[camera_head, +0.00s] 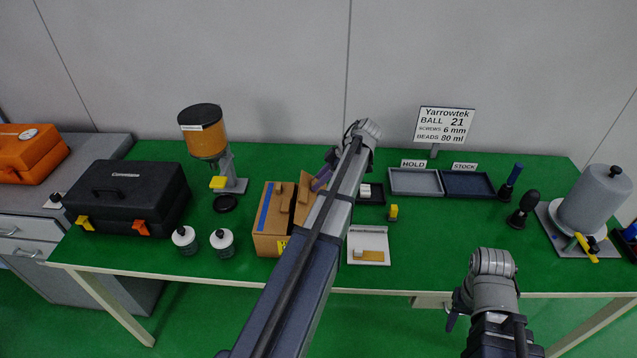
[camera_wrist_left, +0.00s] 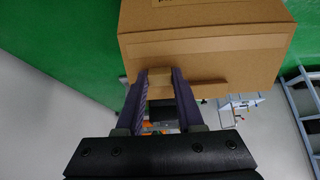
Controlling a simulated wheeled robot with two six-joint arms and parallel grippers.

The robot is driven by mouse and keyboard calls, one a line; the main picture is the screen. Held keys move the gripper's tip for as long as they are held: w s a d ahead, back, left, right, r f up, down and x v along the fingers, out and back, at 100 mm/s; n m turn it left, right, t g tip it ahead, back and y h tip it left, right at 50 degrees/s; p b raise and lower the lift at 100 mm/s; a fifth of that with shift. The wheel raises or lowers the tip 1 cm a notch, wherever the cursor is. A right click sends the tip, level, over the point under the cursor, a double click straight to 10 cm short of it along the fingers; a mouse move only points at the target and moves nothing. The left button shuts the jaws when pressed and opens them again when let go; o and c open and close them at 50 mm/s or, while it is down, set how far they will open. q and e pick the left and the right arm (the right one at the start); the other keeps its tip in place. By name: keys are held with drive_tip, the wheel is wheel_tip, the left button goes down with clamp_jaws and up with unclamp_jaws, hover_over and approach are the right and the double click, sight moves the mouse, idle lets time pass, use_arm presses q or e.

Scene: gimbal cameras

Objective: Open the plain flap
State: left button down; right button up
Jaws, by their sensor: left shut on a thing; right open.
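A cardboard box (camera_head: 265,241) stands on the green table, left of my left arm. One flap with a blue stripe (camera_head: 264,206) lies flat on its left side and bears a brown tab. The plain flap (camera_head: 304,189) on the right looks tilted up, partly hidden by my arm. My left gripper (camera_head: 321,180) is shut on the plain flap's tab; in the left wrist view the brown tab (camera_wrist_left: 158,82) sits between the two dark fingers against the box (camera_wrist_left: 210,62). My right gripper (camera_head: 455,315) shows only in part, low at the right, away from the box.
Two white-capped bottles (camera_head: 221,241) stand left of the box, near a dispenser (camera_head: 206,140) and a black case (camera_head: 125,195). A white tray (camera_head: 369,246) and a small yellow item (camera_head: 393,212) lie to the right. Bare green table shows between the tray and the grey cylinder (camera_head: 595,202).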

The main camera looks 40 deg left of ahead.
idle(0.4)
use_arm(q)
drive_tip(key=c, duration=0.5)
unclamp_jaws()
drive_tip(key=shift+r, duration=0.1)
drive_tip(key=p+v, duration=0.6)
drive_tip(key=v, duration=0.1)
drive_tip(key=shift+w+d+r, duration=0.1)
drive_tip(key=shift+d+r, duration=0.1)
drive_tip(key=shift+r, duration=0.05)
